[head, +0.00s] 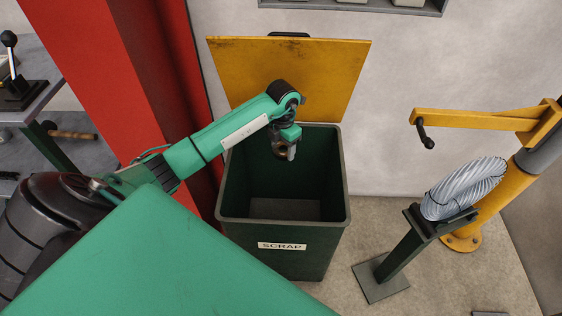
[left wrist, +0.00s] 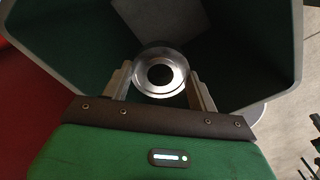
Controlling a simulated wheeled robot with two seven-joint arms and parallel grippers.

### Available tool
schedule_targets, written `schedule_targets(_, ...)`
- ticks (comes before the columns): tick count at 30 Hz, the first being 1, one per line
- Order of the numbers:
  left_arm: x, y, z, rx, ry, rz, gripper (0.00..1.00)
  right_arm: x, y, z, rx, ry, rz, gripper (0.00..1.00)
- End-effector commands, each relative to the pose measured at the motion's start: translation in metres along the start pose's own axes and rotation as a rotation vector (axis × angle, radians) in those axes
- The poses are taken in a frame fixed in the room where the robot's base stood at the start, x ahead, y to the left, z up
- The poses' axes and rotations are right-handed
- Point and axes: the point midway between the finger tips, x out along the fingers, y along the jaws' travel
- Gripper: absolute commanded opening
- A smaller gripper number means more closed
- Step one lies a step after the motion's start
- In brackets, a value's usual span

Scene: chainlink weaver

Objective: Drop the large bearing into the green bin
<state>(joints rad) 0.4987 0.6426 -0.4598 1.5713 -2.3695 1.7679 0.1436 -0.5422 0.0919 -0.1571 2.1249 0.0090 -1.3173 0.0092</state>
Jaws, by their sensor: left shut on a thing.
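The large bearing (left wrist: 160,56) is a metal ring with a dark hole, seen between the two fingers in the left wrist view. My left gripper (head: 286,150) is shut on it, and the bearing is small and partly hidden in the head view. The green bin (head: 283,232) is dark green, labelled SCRAP, with its yellow lid (head: 240,72) standing open behind it. The gripper is over the bin's opening, toward the back. The bin's floor looks bare where I can see it. My right gripper is not in view.
A red post (head: 130,70) stands left of the bin. A bench with a black-knobbed lever (head: 10,60) is at the far left. On the right are a yellow crank arm (head: 470,120) and a stand (head: 405,250) bearing a coil of grey cable (head: 464,188). Floor right of the bin is partly clear.

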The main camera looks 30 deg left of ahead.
Motion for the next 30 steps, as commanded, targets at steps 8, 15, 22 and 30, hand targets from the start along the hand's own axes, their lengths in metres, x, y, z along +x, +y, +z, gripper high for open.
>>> schedule_targets(8,-0.001,0.0,0.0,0.0,-0.001,0.0,0.69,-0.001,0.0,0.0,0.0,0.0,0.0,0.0)
schedule_targets(15,0.0,0.0,0.0,0.0,-0.001,0.0,0.85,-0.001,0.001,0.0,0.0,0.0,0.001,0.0)
schedule_targets(22,-0.009,0.001,0.001,0.0,-0.003,0.002,0.85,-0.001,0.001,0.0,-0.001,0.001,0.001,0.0)
schedule_targets(30,-0.054,0.001,0.001,0.0,-0.003,0.004,0.85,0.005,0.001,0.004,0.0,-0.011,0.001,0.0)
